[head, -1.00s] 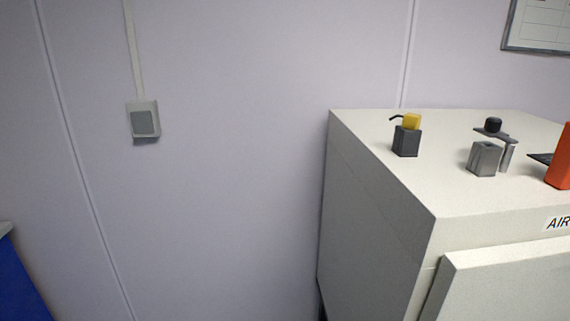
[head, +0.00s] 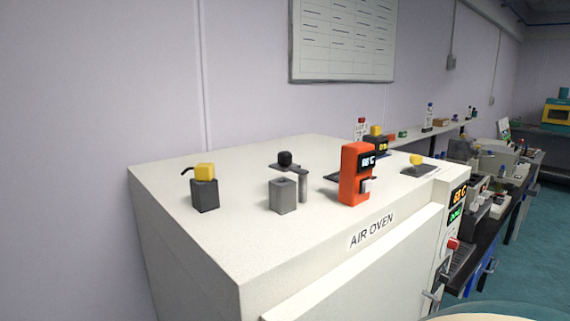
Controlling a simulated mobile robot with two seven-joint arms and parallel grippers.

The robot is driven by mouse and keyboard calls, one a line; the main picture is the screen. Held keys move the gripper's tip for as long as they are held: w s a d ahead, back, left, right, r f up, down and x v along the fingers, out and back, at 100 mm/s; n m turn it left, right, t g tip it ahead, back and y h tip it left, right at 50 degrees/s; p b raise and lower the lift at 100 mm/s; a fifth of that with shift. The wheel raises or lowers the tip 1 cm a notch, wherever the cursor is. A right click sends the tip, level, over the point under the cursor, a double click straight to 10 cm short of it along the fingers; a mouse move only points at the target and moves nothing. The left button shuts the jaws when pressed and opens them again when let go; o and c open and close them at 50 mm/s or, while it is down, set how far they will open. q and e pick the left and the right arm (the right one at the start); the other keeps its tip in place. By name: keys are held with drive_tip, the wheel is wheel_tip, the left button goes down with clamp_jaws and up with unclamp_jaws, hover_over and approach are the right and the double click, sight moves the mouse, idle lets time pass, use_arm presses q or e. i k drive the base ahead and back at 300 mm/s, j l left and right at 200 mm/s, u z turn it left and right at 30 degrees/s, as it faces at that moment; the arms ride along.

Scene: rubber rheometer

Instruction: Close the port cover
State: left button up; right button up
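The air oven (head: 200,245) is a large cream box with an "AIR OVEN" label (head: 371,230) on its front. On its top stands a grey square block (head: 282,196) with an opening in its upper face. Beside it is a grey post (head: 303,187), and a dark flat plate with a black knob (head: 285,159) appears just behind and above the block. This plate looks like a port cover standing off the block; I cannot tell how it is joined. Neither of my grippers is in view.
Also on the oven top are a dark block with a yellow cap (head: 204,190), an orange device with a display (head: 355,174) and a dark plate with a yellow knob (head: 418,168). A cluttered bench (head: 512,190) runs along the right. Teal floor (head: 540,260) is clear there.

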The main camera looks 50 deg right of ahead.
sight(284, 164)
drive_tip(key=z, duration=1.45)
drive_tip(key=k+l, duration=0.1)
drive_tip(key=l, duration=0.95)
drive_tip(key=k+u, duration=0.05)
